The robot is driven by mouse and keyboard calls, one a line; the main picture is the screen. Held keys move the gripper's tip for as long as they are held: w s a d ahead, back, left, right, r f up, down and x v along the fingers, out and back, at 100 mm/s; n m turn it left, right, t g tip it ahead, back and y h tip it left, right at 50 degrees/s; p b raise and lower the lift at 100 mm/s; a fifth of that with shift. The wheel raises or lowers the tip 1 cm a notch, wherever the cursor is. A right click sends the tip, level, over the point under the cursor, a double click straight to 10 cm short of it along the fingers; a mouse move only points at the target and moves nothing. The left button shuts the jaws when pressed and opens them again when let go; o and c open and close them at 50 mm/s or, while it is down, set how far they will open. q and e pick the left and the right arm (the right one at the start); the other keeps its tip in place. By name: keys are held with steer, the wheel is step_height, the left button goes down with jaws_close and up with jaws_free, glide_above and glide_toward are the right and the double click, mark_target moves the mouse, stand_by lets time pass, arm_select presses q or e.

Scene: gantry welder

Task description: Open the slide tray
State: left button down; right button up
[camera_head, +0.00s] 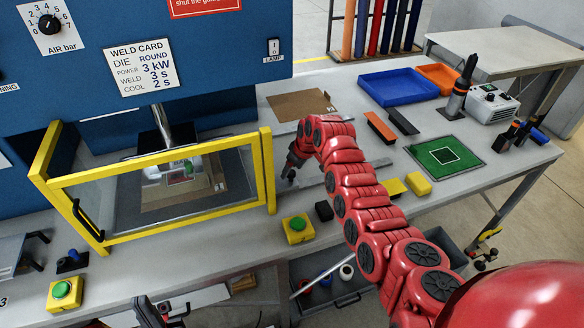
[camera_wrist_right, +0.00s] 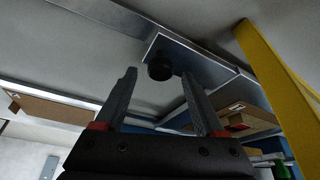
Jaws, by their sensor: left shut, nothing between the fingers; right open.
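A flat grey metal slide piece with a short black knob (camera_wrist_right: 160,66) shows in the right wrist view; I take its plate (camera_wrist_right: 205,65) to be part of the slide tray. My right gripper (camera_head: 290,177) points down just right of the yellow-framed gate. In the wrist view its open fingers (camera_wrist_right: 158,78) have the knob between or just beyond their tips; contact cannot be told. My left gripper (camera_head: 158,313) shows only in part at the bottom edge, shut and empty.
The yellow-framed gate (camera_head: 165,179) stands left of my right gripper; its post (camera_wrist_right: 272,65) is close in the wrist view. Green-button boxes (camera_head: 297,229) (camera_head: 63,294) sit at the bench front. A blue bin (camera_head: 398,87) and green mat (camera_head: 444,156) lie right.

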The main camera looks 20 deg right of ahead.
steer(key=shift+w+f, duration=0.15)
steer(key=shift+f, duration=0.5)
steer(key=shift+a, duration=0.1)
jaws_close()
stand_by(1.1)
